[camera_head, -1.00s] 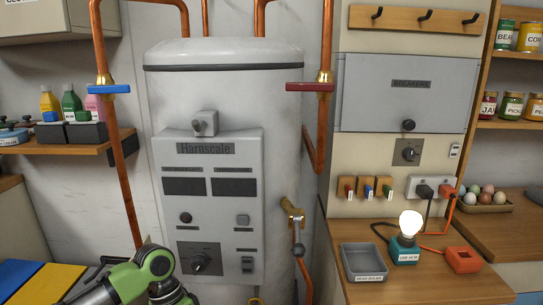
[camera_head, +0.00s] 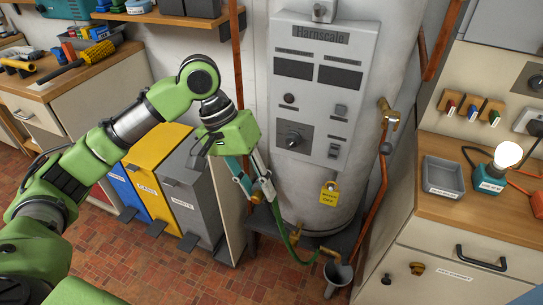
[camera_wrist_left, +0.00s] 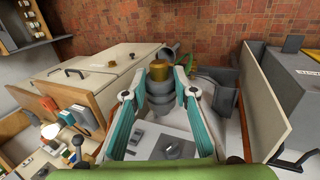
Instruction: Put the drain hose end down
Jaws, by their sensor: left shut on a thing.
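My left gripper (camera_head: 262,190) is shut on the end of the drain hose, in front of the lower boiler. The green drain hose (camera_head: 283,235) hangs from the fingertips and curves down to a brass fitting (camera_head: 327,252) at the boiler's base. In the left wrist view, a grey piece with a brass cap (camera_wrist_left: 159,72) sits between the two teal fingers (camera_wrist_left: 158,100); I take it for the hose end (camera_wrist_left: 159,92). A grey bucket (camera_head: 339,275) stands under the brass fitting. My right gripper is not in view.
The white boiler (camera_head: 385,70) stands on a dark base (camera_head: 270,228), with a yellow tag (camera_head: 329,193) low on its front. A copper pipe (camera_head: 371,215) runs down its right side. Bins (camera_head: 190,195) and a cabinet (camera_head: 435,275) flank it. The tiled floor (camera_head: 190,270) in front is clear.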

